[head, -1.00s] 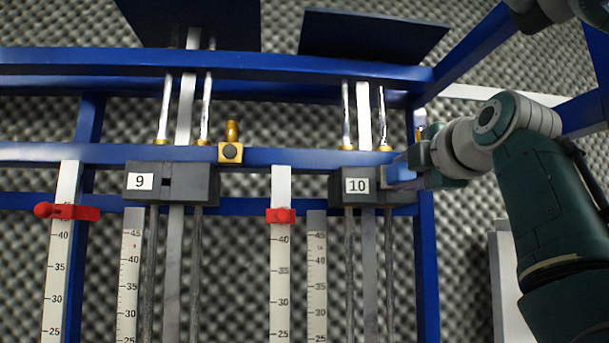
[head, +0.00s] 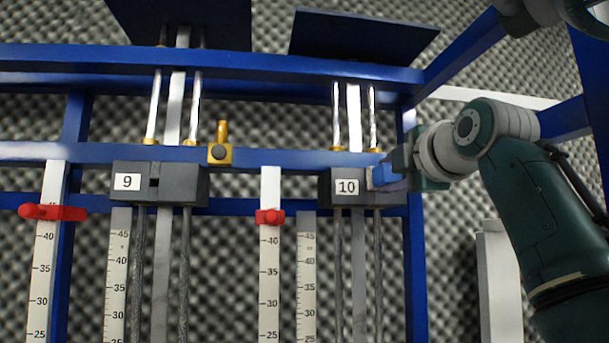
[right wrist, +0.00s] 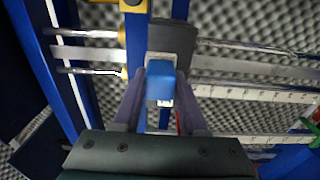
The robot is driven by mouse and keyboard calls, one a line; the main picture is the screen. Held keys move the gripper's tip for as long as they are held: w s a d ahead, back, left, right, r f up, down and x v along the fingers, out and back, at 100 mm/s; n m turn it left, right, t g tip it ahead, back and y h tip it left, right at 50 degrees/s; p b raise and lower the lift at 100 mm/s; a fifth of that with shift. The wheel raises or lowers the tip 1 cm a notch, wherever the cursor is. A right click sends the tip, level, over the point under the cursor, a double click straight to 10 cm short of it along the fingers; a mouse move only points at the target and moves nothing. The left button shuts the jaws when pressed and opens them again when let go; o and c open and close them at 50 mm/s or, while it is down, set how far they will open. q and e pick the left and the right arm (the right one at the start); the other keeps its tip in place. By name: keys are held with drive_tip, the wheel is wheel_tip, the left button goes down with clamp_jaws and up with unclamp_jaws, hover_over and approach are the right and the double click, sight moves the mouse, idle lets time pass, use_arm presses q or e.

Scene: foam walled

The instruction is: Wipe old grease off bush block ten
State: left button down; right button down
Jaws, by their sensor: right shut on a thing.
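Bush block ten (head: 326,189) is a dark grey block labelled 10 on two vertical rods, right of centre in the head view. It also shows in the right wrist view (right wrist: 171,36), ahead of the fingers. My right gripper (head: 384,177) is shut on a small blue wiping piece (head: 380,176) at the block's right front. In the right wrist view the blue piece (right wrist: 160,80) sits between the fingertips and overlaps the block; whether they touch is unclear. Yellow-brown collars or grease (head: 338,148) show at the rods above the block. My left gripper is not in view.
Block nine (head: 185,184) stands to the left on its own rods. A brass fitting (head: 220,154) is on the blue crossbar between the blocks. Numbered scales with red pointers (head: 270,217) stand beside the rods. A blue upright (head: 419,270) is close below my right gripper.

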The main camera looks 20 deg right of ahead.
drive_tip(key=shift+w+a+f, duration=0.15)
drive_tip(key=shift+a, duration=0.35)
drive_tip(key=shift+v, duration=3)
drive_tip(key=shift+d, duration=0.15)
drive_tip(key=shift+p+v, duration=0.35)
drive_tip(key=shift+v, duration=1.2)
